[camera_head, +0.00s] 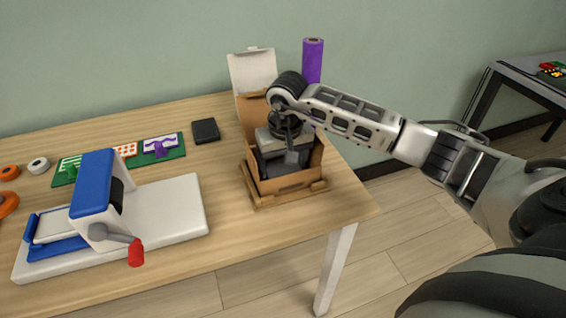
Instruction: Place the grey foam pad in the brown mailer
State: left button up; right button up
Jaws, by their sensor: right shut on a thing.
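The brown mailer (289,182) is an open cardboard box at the right end of the table, sitting in a wooden tray-like base (262,200), with its flap up at the back. My right gripper (287,157) points down into the mailer's opening, with its fingers between the walls. It is shut on what looks like the grey foam pad (270,167), a dark grey piece partly visible inside the walls. The wrist and fingers hide much of the pad, so I cannot tell whether it touches the mailer's floor. My left gripper is out of view.
A white carton lid (253,70) and a purple roll (313,60) stand behind the mailer. A black square block (205,131) lies to its left. A blue-and-white crank press (105,205) fills the front left. Green boards (170,146) and tape rolls (38,165) lie farther left.

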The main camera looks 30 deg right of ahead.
aim_at(286, 173)
jog(key=shift+f, duration=0.15)
jog(key=shift+f, duration=0.15)
jog(key=o, duration=0.7)
jog(key=shift+c, duration=0.2)
notch_tip(286, 173, up, 12)
jog(key=s, duration=0.1)
jog(key=shift+s+a, duration=0.2)
